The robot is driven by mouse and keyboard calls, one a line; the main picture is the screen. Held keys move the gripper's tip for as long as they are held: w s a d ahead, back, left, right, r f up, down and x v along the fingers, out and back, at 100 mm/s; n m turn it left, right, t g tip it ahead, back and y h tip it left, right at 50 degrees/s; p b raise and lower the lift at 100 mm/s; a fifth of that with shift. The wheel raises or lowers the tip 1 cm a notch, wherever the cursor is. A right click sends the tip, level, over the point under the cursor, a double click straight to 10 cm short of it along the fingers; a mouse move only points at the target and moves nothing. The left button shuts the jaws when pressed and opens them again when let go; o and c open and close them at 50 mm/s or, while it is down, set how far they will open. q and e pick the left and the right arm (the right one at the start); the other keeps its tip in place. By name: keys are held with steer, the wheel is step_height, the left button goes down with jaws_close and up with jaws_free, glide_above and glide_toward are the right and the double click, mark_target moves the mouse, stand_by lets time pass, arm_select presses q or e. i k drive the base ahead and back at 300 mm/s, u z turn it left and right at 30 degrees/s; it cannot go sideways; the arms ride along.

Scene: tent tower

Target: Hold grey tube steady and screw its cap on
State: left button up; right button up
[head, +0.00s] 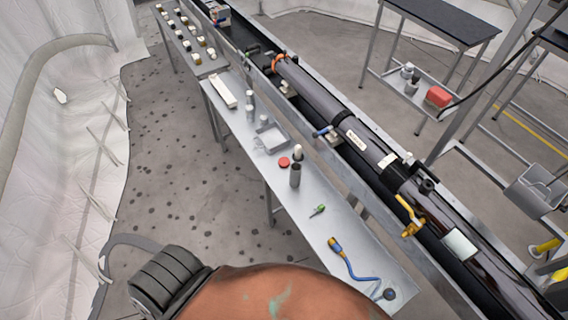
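A grey tube (295,176) stands upright on the long metal table, near its middle. Its open top looks dark. A red round cap (283,162) lies flat on the table just left of and behind the tube, apart from it. Which cap belongs to the tube cannot be told for certain. Neither of my grippers shows in the head view, and nothing touches the tube.
A white-topped bottle (297,152) stands close behind the tube. A green-handled tool (317,210) and a blue tool (352,263) lie nearer. A long dark pipe assembly (330,105) runs along the table's right side.

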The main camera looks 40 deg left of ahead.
mark_target(295, 176)
steer(key=k, duration=1.3)
steer(key=u, duration=0.8)
steer(key=i, duration=1.75)
steer(key=z, duration=0.8)
